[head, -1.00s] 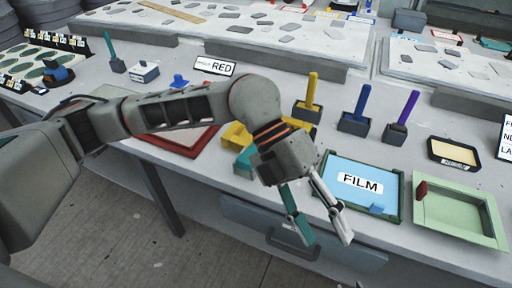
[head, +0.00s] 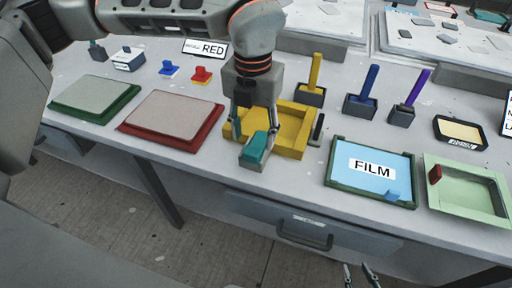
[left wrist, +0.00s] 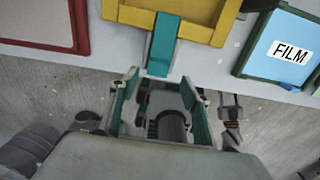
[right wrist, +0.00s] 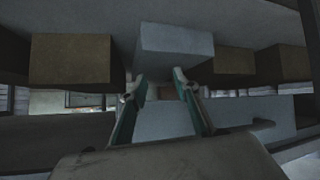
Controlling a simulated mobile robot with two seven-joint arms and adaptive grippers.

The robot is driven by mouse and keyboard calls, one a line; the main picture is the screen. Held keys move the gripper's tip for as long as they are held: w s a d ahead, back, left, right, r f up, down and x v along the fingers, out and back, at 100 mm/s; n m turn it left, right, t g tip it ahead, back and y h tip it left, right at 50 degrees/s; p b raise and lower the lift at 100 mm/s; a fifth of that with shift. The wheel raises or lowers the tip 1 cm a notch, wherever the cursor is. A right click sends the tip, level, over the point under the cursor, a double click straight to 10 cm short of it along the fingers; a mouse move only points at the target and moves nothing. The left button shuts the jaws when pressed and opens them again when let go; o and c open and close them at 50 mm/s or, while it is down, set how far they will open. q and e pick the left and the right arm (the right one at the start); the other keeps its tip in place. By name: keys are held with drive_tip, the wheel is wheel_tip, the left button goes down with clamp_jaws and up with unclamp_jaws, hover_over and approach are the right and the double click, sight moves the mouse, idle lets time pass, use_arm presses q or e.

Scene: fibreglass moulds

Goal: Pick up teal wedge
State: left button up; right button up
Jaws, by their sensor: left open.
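The teal wedge (head: 257,148) sits at the front wall of the yellow tray (head: 292,138), with a grey block or sides around it. It also shows in the left wrist view (left wrist: 163,45), straight ahead of the fingers. My left gripper (head: 254,130) points down over the wedge, open, with one finger on each side in the head view; contact cannot be told. In the left wrist view my left gripper (left wrist: 162,95) has nothing between its fingers. My right gripper (head: 361,276) is low in front of the table, open and empty, and shows in its wrist view (right wrist: 158,82).
A red-framed panel (head: 172,116) and a green-framed panel (head: 96,101) lie to the left. A FILM tray (head: 371,172) and a pale green tray (head: 468,190) lie to the right. Upright-handled tools, including a blue one (head: 361,104), stand behind.

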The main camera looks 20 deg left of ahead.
sight(252, 151)
use_arm(q)
wheel_tip(252, 151, down, 5)
drive_tip(key=shift+a+r, duration=0.1)
drive_tip(key=shift+a, duration=0.05)
drive_tip(key=c, duration=1.2)
drive_tip(key=shift+r, duration=0.1)
